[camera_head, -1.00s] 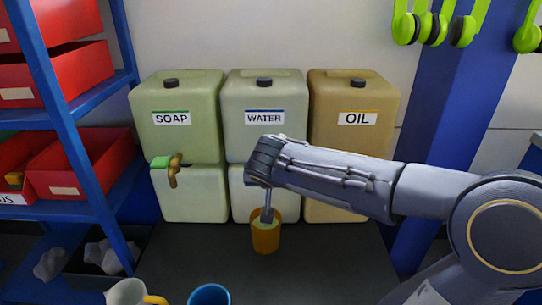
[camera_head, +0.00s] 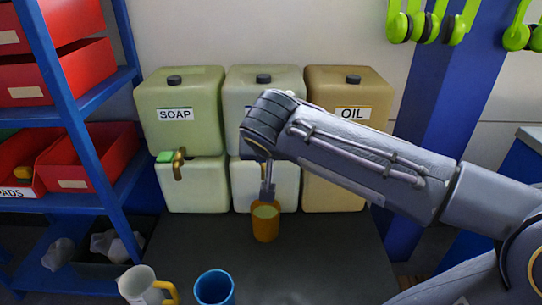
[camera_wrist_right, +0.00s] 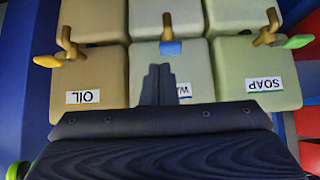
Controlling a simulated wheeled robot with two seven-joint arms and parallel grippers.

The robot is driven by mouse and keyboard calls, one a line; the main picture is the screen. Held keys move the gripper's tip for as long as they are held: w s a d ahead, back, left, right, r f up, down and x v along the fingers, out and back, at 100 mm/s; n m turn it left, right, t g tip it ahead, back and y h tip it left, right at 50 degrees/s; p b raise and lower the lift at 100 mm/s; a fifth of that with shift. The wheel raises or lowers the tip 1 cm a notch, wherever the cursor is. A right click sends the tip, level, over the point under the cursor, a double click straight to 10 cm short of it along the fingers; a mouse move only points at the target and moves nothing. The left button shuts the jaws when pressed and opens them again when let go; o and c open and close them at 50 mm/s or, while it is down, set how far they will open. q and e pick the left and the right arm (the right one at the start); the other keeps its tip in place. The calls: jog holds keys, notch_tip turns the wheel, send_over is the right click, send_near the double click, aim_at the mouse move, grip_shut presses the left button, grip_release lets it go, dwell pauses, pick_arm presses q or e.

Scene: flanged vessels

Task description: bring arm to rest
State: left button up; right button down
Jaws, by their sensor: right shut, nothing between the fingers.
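My right arm comes in from the right in the head view. Its gripper (camera_head: 267,192) points down, shut and empty, in front of the WATER container (camera_head: 245,180). An orange cup (camera_head: 265,226) with pale green content stands upright on the dark table below the fingertips; the gap between them is hard to judge. In the right wrist view, which is upside down, the closed fingers (camera_wrist_right: 158,85) cover part of the WATER label and point toward the blue tap (camera_wrist_right: 170,47). My wrist hides the WATER label in the head view. My left gripper is not in view.
SOAP (camera_head: 180,95) and OIL (camera_head: 350,90) containers flank WATER against the wall. A white mug (camera_head: 140,287) and blue cup (camera_head: 214,288) stand at the table front. A blue shelf (camera_head: 65,110) with red bins is left. The table right of the orange cup is clear.

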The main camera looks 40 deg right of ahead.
dwell(0.6)
jog(key=s+a+f+n+g+y, duration=0.1)
jog(key=s+a+f+n+y, duration=0.65)
jog(key=s+a+f, duration=0.7)
notch_tip(320, 180, up, 14)
jog(key=m+y+p, duration=0.1)
jog(key=y+p, duration=0.1)
jog(key=p, duration=1.3)
jog(key=shift+d, duration=0.1)
jog(key=shift+d, duration=0.1)
